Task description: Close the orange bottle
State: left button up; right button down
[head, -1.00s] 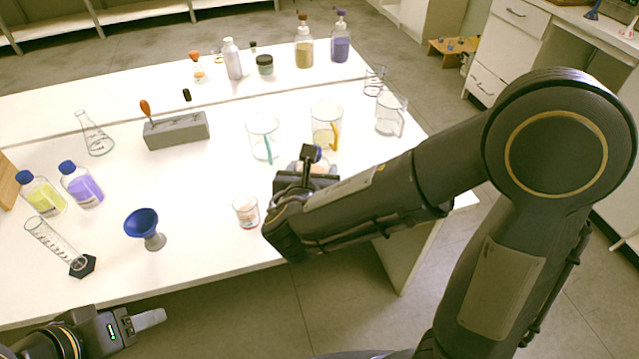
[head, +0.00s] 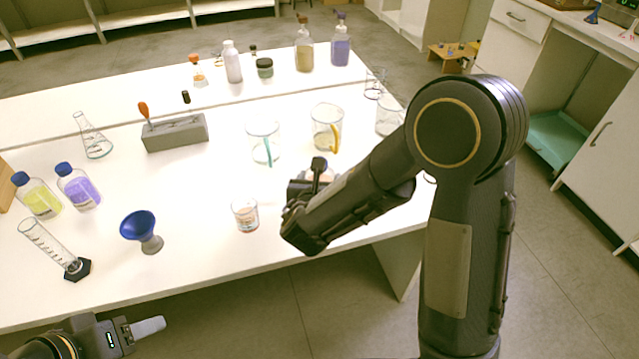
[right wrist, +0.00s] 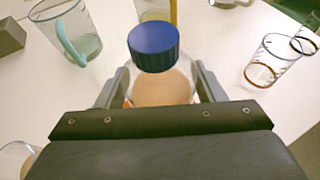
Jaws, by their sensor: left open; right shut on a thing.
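The orange bottle shows in the right wrist view as a clear glass body with pale orange contents (right wrist: 165,88) under a ribbed blue cap (right wrist: 153,47). Whether the cap is fully seated cannot be told. My right gripper (right wrist: 160,98) is shut on the bottle's body, with one finger on each side. In the head view that gripper (head: 312,190) is near the table's front right edge, and its arm hides most of the bottle. My left gripper (head: 142,328) is open and empty at the lower left, in front of the table edge.
A small beaker with pale orange contents (head: 245,214) stands left of my right gripper. Handled beakers (head: 263,143) (head: 326,128) stand behind it. A blue funnel (head: 140,226), graduated cylinder (head: 50,247) and capped yellow (head: 38,195) and purple (head: 80,187) bottles stand left.

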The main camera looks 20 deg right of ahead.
jog(key=shift+f, duration=0.45)
jog(key=shift+f, duration=0.2)
jog(key=shift+c, duration=1.8)
grip_release()
jog(key=shift+r, duration=0.25)
jog(key=v, duration=1.2)
jog(key=shift+f, duration=0.15)
